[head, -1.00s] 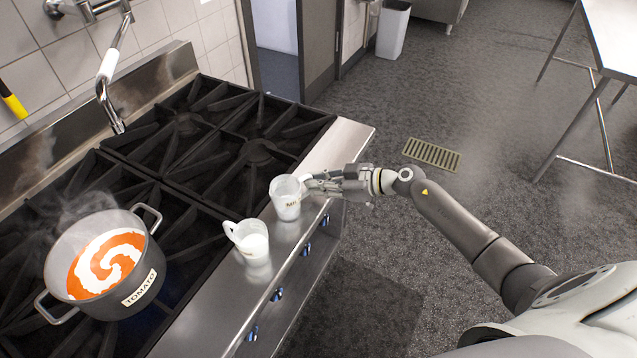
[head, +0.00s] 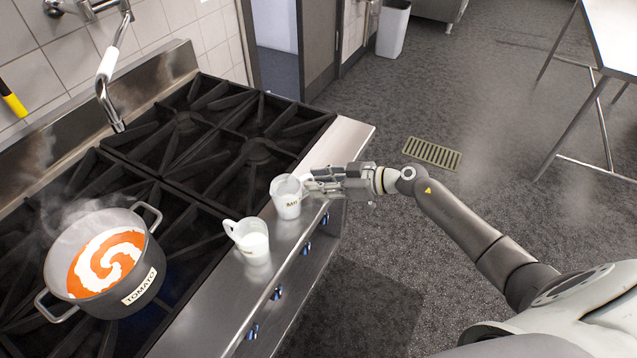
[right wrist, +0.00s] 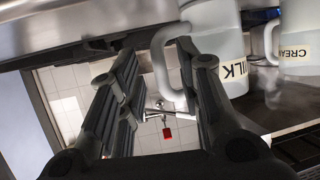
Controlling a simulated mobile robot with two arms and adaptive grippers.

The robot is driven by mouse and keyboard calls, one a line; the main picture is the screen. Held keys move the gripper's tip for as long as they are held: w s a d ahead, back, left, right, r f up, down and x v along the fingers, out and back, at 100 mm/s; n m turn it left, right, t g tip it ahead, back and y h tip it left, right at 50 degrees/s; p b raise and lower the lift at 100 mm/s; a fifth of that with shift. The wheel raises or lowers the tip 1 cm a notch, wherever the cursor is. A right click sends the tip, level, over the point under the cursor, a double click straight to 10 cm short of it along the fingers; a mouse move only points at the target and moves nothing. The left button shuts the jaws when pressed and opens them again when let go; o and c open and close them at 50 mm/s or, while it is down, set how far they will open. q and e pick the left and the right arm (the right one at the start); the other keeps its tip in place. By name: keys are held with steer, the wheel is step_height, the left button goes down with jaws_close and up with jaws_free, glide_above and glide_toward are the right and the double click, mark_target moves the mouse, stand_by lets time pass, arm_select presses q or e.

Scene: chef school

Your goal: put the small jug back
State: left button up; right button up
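A white jug labelled MILK (head: 287,203) stands upright on the steel front ledge of the stove. A similar white jug (head: 250,238), labelled CREAM (right wrist: 296,38) in the right wrist view, stands nearer on the same ledge, apart from it. I cannot tell clearly which jug is smaller. My right gripper (head: 314,184) is at the MILK jug's right side. In the right wrist view its fingers (right wrist: 158,62) are spread on either side of that jug's handle (right wrist: 163,72), with visible gaps. My left gripper is out of view.
A grey pot labelled TOMATO (head: 140,289) steams on the left burners, holding orange soup with a white swirl. The rear burner grates (head: 255,150) are bare. The steel ledge (head: 205,322) is clear in front of the CREAM jug. A chrome faucet (head: 107,85) stands behind.

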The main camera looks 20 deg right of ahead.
steer(key=b+v, duration=0.2)
steer(key=v, duration=0.9)
steer(key=shift+r, duration=0.15)
steer(key=shift+s+d, duration=0.1)
